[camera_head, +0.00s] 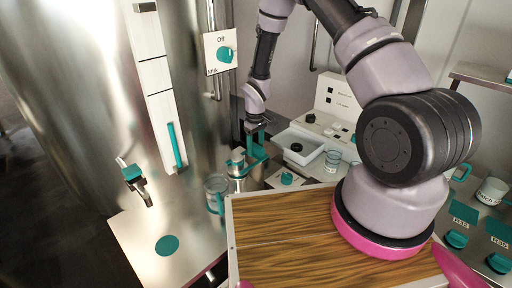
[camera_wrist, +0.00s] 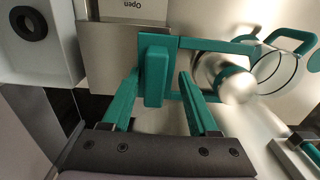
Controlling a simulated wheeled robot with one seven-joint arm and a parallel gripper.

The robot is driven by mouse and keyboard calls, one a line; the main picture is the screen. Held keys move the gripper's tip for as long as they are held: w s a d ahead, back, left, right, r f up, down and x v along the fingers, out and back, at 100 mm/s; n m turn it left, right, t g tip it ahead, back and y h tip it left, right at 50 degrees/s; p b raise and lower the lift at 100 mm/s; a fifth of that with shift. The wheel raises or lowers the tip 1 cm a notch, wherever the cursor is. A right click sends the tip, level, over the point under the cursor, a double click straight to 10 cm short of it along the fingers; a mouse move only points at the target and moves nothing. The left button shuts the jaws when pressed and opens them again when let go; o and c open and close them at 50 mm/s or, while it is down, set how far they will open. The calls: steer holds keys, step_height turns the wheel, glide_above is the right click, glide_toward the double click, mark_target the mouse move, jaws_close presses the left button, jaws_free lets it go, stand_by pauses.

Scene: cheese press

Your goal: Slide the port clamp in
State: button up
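The port clamp is a teal block with a flat teal frame, seen in the wrist view (camera_wrist: 155,72). Its two arms reach right, toward a round steel port (camera_wrist: 232,82); I cannot tell whether they enclose it. In the head view the clamp (camera_head: 256,152) is small, right of the port. My gripper (camera_wrist: 160,78) has two teal fingers, one on each side of the clamp's block, with a visible gap on the right and little on the left. It is open and not clearly touching. In the head view my gripper (camera_head: 256,128) hangs just above the clamp, partly hidden.
A clear jug with a teal handle (camera_head: 215,191) stands left of the port. A white tray (camera_head: 300,146) with a dark ring and a glass beaker (camera_head: 332,161) are to the right. A wooden-topped surface (camera_head: 280,240) lies in front. The steel vat (camera_head: 85,90) rises at left.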

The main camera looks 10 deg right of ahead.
step_height(320, 180, up, 11)
stand_by(0.5)
steer(key=s+d+r+m+t, duration=0.1)
steer(key=s+d+r+m, duration=0.15)
steer(key=r, duration=0.65)
steer(key=s+d+r+m+t, duration=0.1)
steer(key=s+d+r, duration=0.15)
steer(key=r, duration=0.55)
steer(key=s+d+r+m+t, duration=0.1)
steer(key=d+r+m, duration=0.15)
steer(key=r, duration=0.65)
steer(key=s+d+r+m+t+y, duration=0.1)
steer(key=s+d+r+m+t, duration=0.1)
steer(key=s+r, duration=0.4)
steer(key=s+d+r+m+t+y, duration=0.1)
steer(key=s+r, duration=0.5)
steer(key=s, duration=0.6)
steer(key=shift+s+d+r+m+t, duration=0.3)
steer(key=shift+d+m+t, duration=0.4)
steer(key=shift+m, duration=0.5)
